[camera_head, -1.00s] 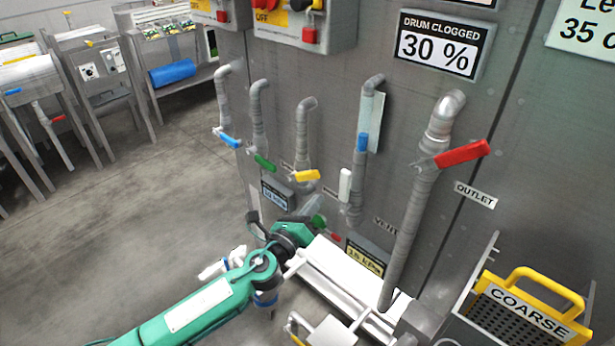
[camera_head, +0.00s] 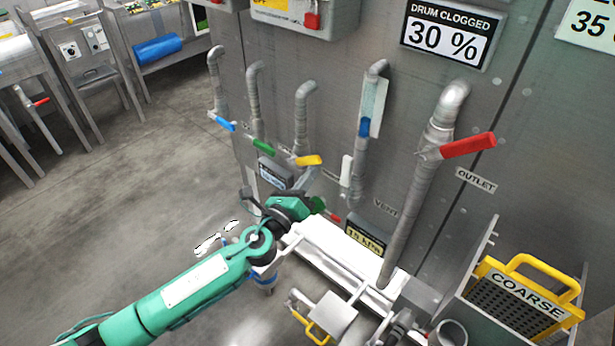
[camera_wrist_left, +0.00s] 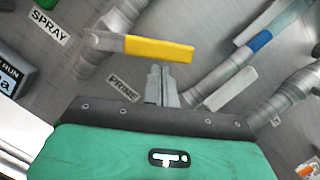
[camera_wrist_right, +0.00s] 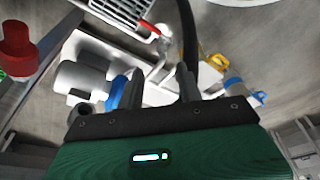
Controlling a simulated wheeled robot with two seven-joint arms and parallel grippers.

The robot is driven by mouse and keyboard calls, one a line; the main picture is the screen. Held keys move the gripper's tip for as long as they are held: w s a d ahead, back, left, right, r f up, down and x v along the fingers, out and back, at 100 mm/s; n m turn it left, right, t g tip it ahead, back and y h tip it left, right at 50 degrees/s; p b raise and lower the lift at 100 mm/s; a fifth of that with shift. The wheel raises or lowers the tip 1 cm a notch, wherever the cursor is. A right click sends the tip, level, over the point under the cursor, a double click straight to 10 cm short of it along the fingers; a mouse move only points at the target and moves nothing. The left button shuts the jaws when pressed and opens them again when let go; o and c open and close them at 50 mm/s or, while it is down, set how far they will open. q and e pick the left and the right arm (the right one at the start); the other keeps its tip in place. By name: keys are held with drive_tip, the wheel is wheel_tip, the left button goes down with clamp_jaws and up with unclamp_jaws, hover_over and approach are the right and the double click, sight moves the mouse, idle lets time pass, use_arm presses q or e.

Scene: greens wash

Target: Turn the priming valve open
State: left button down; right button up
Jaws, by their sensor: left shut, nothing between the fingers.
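The priming valve's yellow handle (camera_head: 309,160) sits on a grey pipe (camera_head: 303,115) and points right, crosswise to the pipe. In the left wrist view the yellow handle (camera_wrist_left: 160,50) lies level above a PRIME label (camera_wrist_left: 123,88). My left gripper (camera_wrist_left: 160,72) is shut and empty, with its tips just below the handle's middle; I cannot tell if they touch it. In the head view my left gripper (camera_head: 307,178) is small and partly hidden by its wrist. My right gripper (camera_wrist_right: 160,85) shows in its own wrist view with its fingers apart, over white equipment.
Blue (camera_head: 225,124), green (camera_head: 263,146) and red (camera_head: 468,145) handles sit on neighbouring pipes. A white handle (camera_head: 346,170) is close on the right. A COARSE basket (camera_head: 525,300) stands at lower right. The floor at left (camera_head: 130,200) is clear.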

sight(308, 159)
use_arm(q)
drive_tip(key=shift+r, duration=0.1)
